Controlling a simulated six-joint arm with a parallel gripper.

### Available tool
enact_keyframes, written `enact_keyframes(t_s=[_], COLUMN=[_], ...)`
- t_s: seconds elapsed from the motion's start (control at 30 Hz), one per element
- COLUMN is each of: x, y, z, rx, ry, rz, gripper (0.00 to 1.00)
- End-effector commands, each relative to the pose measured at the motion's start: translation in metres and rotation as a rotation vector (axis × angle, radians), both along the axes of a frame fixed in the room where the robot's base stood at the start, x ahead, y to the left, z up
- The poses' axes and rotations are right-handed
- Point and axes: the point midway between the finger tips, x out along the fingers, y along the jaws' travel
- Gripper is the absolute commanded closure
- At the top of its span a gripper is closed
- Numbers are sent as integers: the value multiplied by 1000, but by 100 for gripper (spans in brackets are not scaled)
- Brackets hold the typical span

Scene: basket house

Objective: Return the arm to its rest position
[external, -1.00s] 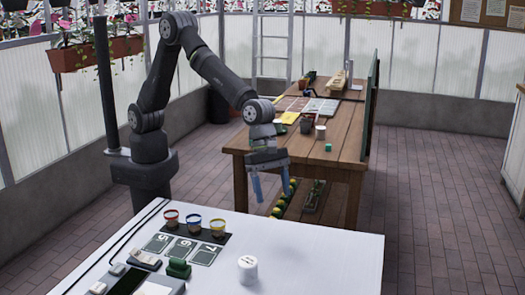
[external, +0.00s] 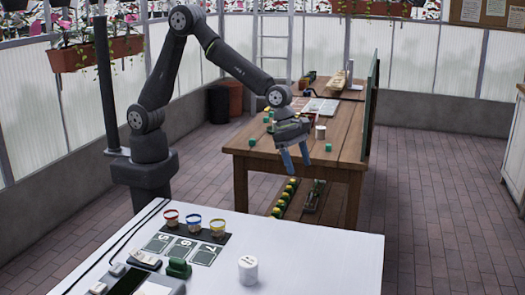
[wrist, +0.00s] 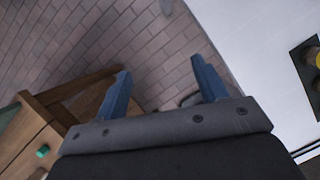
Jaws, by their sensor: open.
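My gripper (external: 293,158) hangs in the air in the external view, in front of the near edge of the wooden table and beyond the white table. Its two blue fingers point down and stand apart with nothing between them. In the wrist view my gripper (wrist: 160,88) is also open and empty, with brick floor beyond the fingertips. My arm reaches up from its dark base and bends down to the right.
The wooden table (external: 345,148) carries several small green cubes and a white cup (external: 320,132). The white table (external: 320,235) holds a white lidded container (external: 247,269), several coloured-rim cups and numbered cards. Brick floor (external: 430,200) at right is clear.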

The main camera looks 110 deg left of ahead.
Motion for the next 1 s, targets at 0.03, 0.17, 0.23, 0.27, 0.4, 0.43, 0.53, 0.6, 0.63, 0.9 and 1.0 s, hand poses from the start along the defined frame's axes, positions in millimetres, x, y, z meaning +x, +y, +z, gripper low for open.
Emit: enact_keyframes(t_s=[0.03, 0.17, 0.23, 0.27, 0.4, 0.43, 0.53, 0.6, 0.63, 0.9, 1.0], x=[-1, -3, -5, -6, -11, -12, -16, -18, -19, -24, -24], y=[12, 38, 52, 58, 85, 91, 107, 117, 120, 136, 136], z=[0, 1, 0, 0, 0, 1, 0, 0, 0, 0, 0], rx=[0, 0, 0, 0, 1, 1, 0, 1, 1, 1, 0], ry=[0, -1, -1, -1, 0, -1, 0, 0, 0, 0, 0], rz=[21, 66, 90, 101, 150, 160, 191, 209, 216, 246, 247], gripper=[34, 34, 34, 34, 34, 34, 34, 34, 34, 34, 34])
